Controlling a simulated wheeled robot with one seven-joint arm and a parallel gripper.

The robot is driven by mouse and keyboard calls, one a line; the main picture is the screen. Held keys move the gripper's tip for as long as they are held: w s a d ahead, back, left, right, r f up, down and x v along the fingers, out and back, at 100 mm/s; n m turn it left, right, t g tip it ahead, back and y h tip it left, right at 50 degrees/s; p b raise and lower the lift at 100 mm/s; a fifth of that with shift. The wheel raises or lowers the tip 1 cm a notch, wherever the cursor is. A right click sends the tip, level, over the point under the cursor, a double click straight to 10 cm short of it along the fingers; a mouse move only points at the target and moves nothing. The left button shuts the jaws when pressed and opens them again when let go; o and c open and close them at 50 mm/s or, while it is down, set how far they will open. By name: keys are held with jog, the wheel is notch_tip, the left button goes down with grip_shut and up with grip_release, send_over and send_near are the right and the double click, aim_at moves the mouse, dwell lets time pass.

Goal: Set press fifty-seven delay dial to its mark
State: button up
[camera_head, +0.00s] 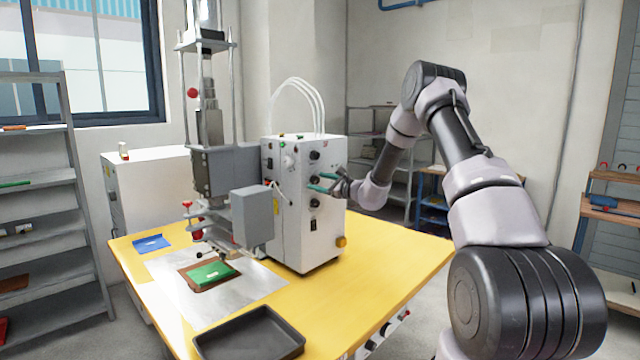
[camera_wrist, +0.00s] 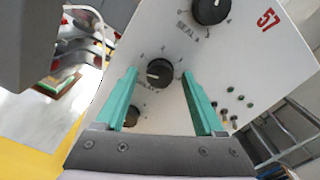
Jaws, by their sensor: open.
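The white control box (camera_head: 292,232) stands on the yellow table. In the wrist view its panel (camera_wrist: 165,30) bears a red 57 (camera_wrist: 268,19). A black dial (camera_wrist: 159,73) with a white pointer line towards the left sits mid-panel; its label looks like DELAY, partly hard to read. Another black dial (camera_wrist: 211,10), labelled SEAL, is above it, and a third dial (camera_wrist: 130,115) is lower, partly behind a finger. My gripper (camera_head: 319,182) is open, with its teal fingers (camera_wrist: 159,80) on either side of the middle dial. Contact with it cannot be told.
The press head (camera_head: 252,215) stands left of the box, above a metal plate with a green piece (camera_head: 212,272). A dark tray (camera_head: 250,335) lies at the table's front. The yellow table (camera_head: 390,255) is clear right of the box. Shelves stand behind.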

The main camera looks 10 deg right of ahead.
grip_shut()
jog(key=shift+m, duration=0.3)
jog(key=m, duration=0.3)
jog(key=shift+m, duration=0.3)
jog(key=m, duration=0.3)
jog(key=shift+m, duration=0.3)
jog(key=m, duration=0.4)
jog(key=shift+m, duration=0.3)
jog(key=shift+s+m, duration=0.1)
jog(key=shift+m, duration=1.6)
